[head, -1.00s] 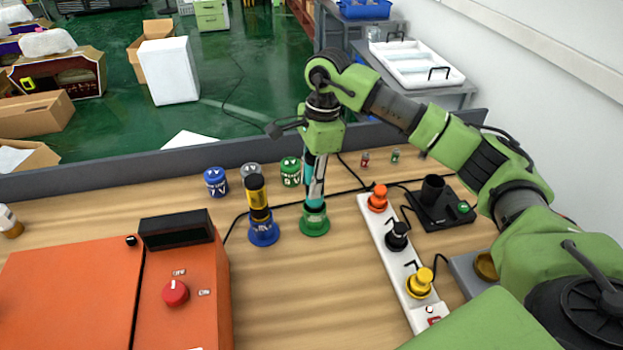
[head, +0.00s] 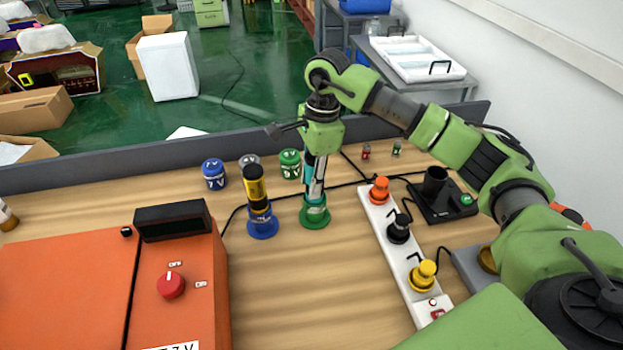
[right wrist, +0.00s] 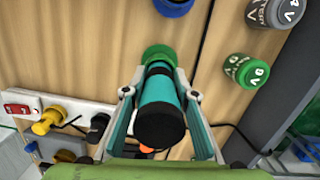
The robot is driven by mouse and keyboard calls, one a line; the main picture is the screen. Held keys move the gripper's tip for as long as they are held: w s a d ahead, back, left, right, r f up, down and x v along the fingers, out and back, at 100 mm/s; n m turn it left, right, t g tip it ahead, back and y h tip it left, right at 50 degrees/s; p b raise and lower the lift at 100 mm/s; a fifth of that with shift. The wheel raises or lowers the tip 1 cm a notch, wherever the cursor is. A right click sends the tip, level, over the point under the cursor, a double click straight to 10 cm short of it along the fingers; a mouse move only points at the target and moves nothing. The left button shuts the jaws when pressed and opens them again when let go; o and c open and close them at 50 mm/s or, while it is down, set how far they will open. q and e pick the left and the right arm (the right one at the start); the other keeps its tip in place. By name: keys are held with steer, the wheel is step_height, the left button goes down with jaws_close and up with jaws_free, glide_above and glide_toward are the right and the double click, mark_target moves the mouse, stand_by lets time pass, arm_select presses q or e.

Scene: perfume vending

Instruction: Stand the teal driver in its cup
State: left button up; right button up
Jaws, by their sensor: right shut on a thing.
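The teal driver (right wrist: 163,97) with a black end is between the fingers of my right gripper (head: 315,188), which is shut on it. The driver looks upright above the green cup (head: 314,219) on the table. Its lower end meets the cup's mouth. The fingers hide much of the driver in the head view, so I cannot tell how deep it sits. In the right wrist view the green cup (right wrist: 158,53) shows just beyond the driver's far end, in line with it. My left gripper is not in view.
A yellow and black driver (head: 255,190) stands in a blue cup (head: 262,226) just left. Blue, grey and green jars (head: 289,164) stand behind. A white power strip (head: 408,270) with plugs lies right; an orange machine (head: 70,290) stands front left.

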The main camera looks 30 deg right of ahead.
steer(key=shift+f, duration=0.4)
steer(key=o, duration=1.3)
steer(key=shift+r, duration=0.1)
steer(key=r, duration=0.4)
steer(key=d+r, duration=0.1)
steer(key=r, duration=0.6)
steer(key=shift+d+r, duration=0.2)
steer(key=shift+r, duration=0.2)
